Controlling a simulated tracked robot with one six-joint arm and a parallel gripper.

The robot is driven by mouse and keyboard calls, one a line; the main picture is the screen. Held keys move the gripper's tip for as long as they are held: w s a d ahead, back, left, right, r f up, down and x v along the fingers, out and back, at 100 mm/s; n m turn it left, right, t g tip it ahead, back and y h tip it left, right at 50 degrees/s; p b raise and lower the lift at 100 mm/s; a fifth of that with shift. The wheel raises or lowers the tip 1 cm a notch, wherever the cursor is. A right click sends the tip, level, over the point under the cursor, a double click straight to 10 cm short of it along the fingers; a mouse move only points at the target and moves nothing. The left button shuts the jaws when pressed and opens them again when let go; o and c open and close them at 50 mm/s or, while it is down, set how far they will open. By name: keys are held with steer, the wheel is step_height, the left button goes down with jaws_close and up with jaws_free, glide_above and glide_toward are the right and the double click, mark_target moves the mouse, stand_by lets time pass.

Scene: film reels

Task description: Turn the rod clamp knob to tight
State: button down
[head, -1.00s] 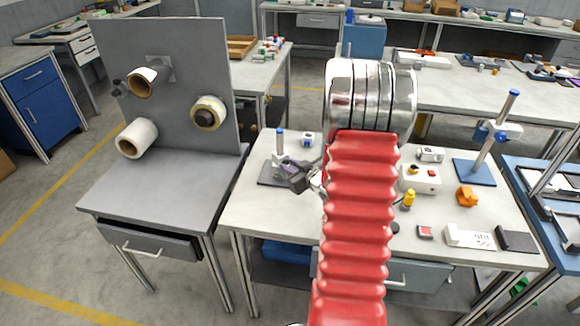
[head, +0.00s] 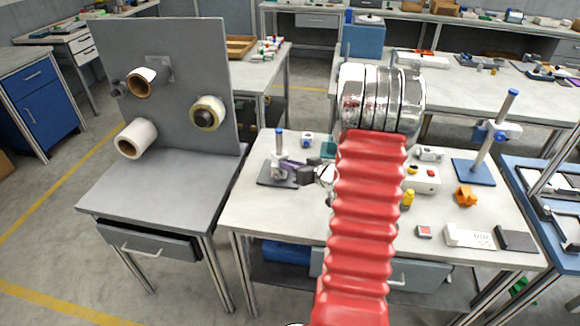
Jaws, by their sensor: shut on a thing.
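A small rod stand is at the left of the middle table. It has a dark base plate (head: 266,181), an upright rod (head: 279,142) with a blue top, and a pale clamp (head: 279,170) low on the rod. My gripper (head: 290,167) reaches it from the right, with purple parts at the clamp's right side. It is shut on the clamp knob, which is mostly hidden between the jaws. I cannot read the knob's angle from here.
A taller rod stand on a blue base (head: 474,173) is at the table's right. White boxes, a yellow bottle (head: 407,199) and an orange part (head: 466,196) lie right of my red-sleeved arm. A grey panel (head: 185,80) with reels stands left.

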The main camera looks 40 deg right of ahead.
steer(key=shift+d+m+y, duration=0.15)
steer(key=shift+m+y, duration=0.45)
steer(key=shift+m, duration=0.4)
steer(key=c, duration=1.6)
jaws_free()
steer(key=shift+o, duration=0.2)
steer(key=shift+s, duration=0.1)
steer(key=v, duration=1.3)
steer(key=shift+s+f, duration=0.2)
steer(key=shift+s, duration=0.25)
